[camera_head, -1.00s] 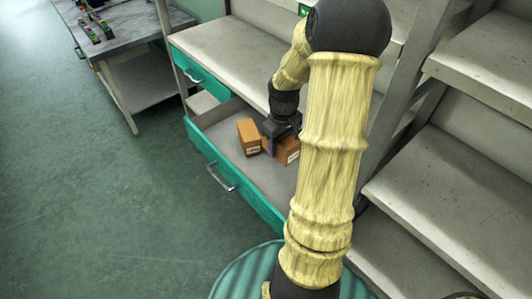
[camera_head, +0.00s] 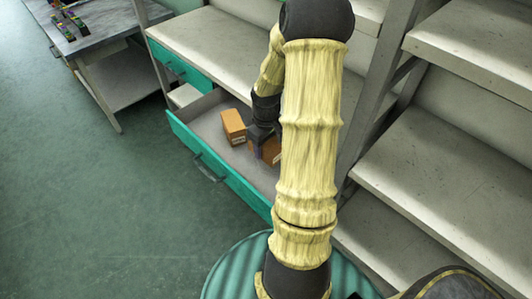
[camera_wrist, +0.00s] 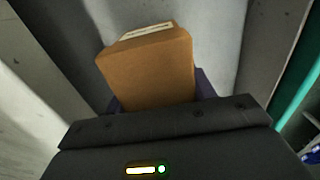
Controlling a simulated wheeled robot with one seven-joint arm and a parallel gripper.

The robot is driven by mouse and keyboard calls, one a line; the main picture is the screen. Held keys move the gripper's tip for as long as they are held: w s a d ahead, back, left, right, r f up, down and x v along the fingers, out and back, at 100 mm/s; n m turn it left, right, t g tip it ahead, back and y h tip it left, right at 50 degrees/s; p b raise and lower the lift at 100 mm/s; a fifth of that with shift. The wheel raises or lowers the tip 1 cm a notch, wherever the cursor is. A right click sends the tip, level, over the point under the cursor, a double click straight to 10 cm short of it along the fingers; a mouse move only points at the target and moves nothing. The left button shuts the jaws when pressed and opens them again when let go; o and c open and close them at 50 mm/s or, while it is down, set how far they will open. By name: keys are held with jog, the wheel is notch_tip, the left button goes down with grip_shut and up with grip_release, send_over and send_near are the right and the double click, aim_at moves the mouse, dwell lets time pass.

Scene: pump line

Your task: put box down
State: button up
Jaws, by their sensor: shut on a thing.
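An orange-brown box (camera_head: 270,152) with a pale label is between the fingers of my gripper (camera_head: 258,146), low in the open green-fronted drawer (camera_head: 205,122). My arm hides part of this box. In the wrist view, the box (camera_wrist: 148,72) sits between dark purple fingers, its white label at the far end. My gripper (camera_wrist: 158,100) is shut on it. A second orange-brown box (camera_head: 233,127) stands in the drawer just left of my gripper. I cannot tell whether the held box touches the drawer floor.
A grey worktop (camera_head: 215,45) lies above and behind the drawer. Grey shelves (camera_head: 445,160) stand on the right. A table (camera_head: 95,35) with small coloured items is at the far left. The green floor (camera_head: 85,200) on the left is clear.

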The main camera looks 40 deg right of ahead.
jog(key=shift+f+b, duration=0.3)
jog(key=shift+f, duration=1.55)
jog(key=shift+f, duration=0.2)
jog(key=o, duration=1.2)
jog(key=shift+r, duration=0.1)
notch_tip(320, 180, up, 12)
jog(key=shift+r+p, duration=0.15)
jog(key=shift+p, duration=0.75)
jog(key=shift+a, duration=0.1)
